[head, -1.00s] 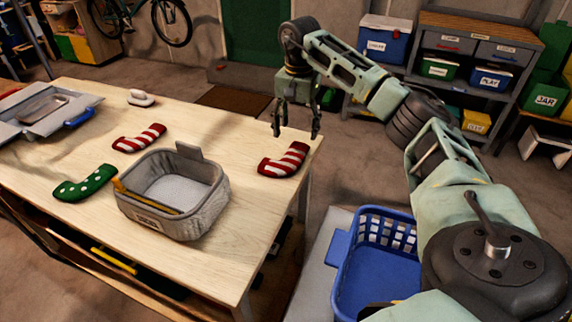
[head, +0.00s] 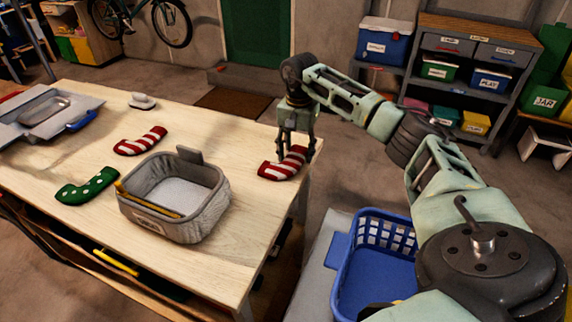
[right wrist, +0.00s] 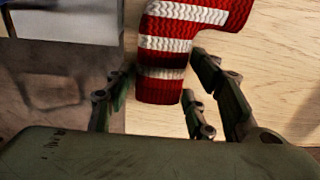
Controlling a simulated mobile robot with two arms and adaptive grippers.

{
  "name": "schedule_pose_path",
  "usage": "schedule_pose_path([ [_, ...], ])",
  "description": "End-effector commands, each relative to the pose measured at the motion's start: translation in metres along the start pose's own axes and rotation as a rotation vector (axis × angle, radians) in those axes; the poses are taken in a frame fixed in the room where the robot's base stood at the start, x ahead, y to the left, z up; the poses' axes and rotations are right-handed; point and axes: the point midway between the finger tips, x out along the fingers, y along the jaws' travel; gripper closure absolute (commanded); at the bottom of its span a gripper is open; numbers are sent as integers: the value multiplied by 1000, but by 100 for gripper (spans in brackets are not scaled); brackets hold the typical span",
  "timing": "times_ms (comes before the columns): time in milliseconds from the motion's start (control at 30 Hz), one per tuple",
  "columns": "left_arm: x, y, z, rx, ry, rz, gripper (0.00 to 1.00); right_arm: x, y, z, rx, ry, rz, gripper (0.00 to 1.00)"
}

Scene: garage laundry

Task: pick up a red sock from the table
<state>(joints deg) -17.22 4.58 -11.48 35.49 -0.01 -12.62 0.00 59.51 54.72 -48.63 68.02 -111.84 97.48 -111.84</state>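A red and white striped sock (head: 278,171) lies near the table's right edge; it also shows in the right wrist view (right wrist: 180,42). My right gripper (head: 296,152) is low over this sock, pointing down. In the right wrist view its fingers (right wrist: 165,92) are spread, with the sock's end between them and gaps on both sides. Whether they touch the sock or table is unclear. A second red and white striped sock (head: 140,141) lies farther left on the wooden table (head: 245,205). My left gripper is out of view.
A grey lined basket (head: 208,212) stands mid-table, with a green dotted sock (head: 86,187) to its left. A metal sink-like tray (head: 40,118) and a small white object (head: 142,101) lie farther back. A blue basket (head: 345,270) stands right of the table.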

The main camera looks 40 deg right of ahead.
Motion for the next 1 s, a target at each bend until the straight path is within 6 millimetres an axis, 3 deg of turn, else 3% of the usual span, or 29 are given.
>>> schedule_pose_path([
  [333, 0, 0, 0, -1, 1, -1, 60, 0, 0, 0, 0, 0, 0, 83],
  [667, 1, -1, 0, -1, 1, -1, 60, -4, 0, 0, 1, 1, -1, 83],
  [767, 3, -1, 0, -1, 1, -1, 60, -12, -1, -1, 1, 2, -3, 83],
  [933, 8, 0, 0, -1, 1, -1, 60, -43, -1, -1, 1, 3, -6, 83],
  [1000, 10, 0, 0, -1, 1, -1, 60, -47, 11, 5, -1, 2, 0, 83],
])
